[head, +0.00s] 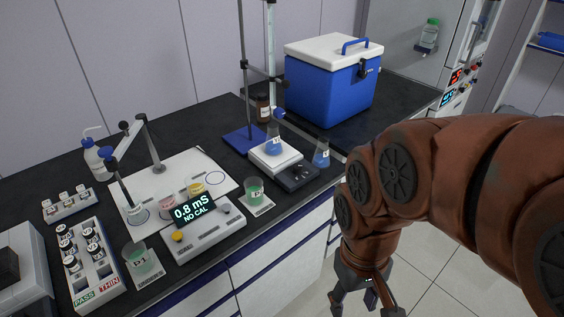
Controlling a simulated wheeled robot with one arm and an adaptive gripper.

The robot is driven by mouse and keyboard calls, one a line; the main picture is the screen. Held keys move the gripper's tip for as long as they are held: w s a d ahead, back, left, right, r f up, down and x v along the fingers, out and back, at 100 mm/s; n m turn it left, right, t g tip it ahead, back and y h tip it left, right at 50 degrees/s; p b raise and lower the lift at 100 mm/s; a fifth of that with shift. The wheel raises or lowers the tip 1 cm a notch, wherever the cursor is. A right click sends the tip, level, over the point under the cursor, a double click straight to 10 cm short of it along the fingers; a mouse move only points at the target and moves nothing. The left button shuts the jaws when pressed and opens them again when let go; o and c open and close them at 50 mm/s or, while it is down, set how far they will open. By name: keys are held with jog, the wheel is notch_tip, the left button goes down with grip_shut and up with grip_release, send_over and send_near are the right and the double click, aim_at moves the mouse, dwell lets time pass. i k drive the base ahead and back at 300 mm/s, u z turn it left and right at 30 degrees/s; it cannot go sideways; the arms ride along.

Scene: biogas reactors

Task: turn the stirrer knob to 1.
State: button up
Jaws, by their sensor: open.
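The stirrer (272,158) stands on the dark bench, with a white top plate and a black front panel (298,177). Small dark knobs seem to sit on that panel, but they are too small to read a setting or tell which is the stirrer knob. A flask with blue liquid (273,140) stands on the plate. My gripper (365,304) is at the bottom of the head view, pointing down in front of the bench, to the right of and below the stirrer. It is open and empty, apart from the knobs. Its fingertips are partly cut off by the frame edge.
A second blue flask (321,155) stands right beside the stirrer. A blue stand (250,138) rises behind it. A green beaker (254,190) and a meter reading 0.8 mS NO CAL (194,210) are to the left. A blue cooler (330,85) stands behind. The floor around my gripper is clear.

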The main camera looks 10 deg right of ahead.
aim_at(297, 167)
jog(key=z, duration=0.05)
jog(key=k, duration=1.1)
jog(key=u, duration=1.05)
jog(key=i, duration=1.6)
jog(key=z, duration=0.65)
